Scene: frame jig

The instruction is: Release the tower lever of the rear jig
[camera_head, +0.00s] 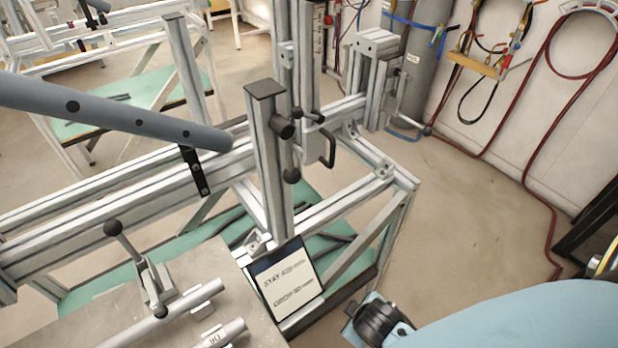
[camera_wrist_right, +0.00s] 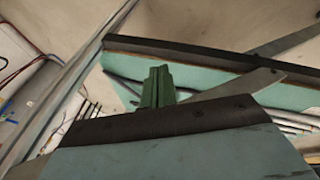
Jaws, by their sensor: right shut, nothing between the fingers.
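The aluminium tower post (camera_head: 268,150) stands at the middle of the jig in the head view. A black cylindrical knob (camera_head: 281,127) sits near its top, and a round black ball (camera_head: 291,175) lower down. A bent black handle (camera_head: 328,148) shows just right of the post; I cannot tell which of these is the tower lever. My right arm comes in from the lower right, well below and apart from the tower. In the right wrist view my right gripper (camera_wrist_right: 157,87) shows as upright green fingers, shut and empty. My left gripper is not in view.
A thick grey-blue tube (camera_head: 120,112) crosses from the left. A black-knobbed clamp lever (camera_head: 127,250) and pipes lie on the metal plate at lower left. A label board (camera_head: 286,282) leans at the tower's foot. Open floor (camera_head: 470,220) lies right of the jig.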

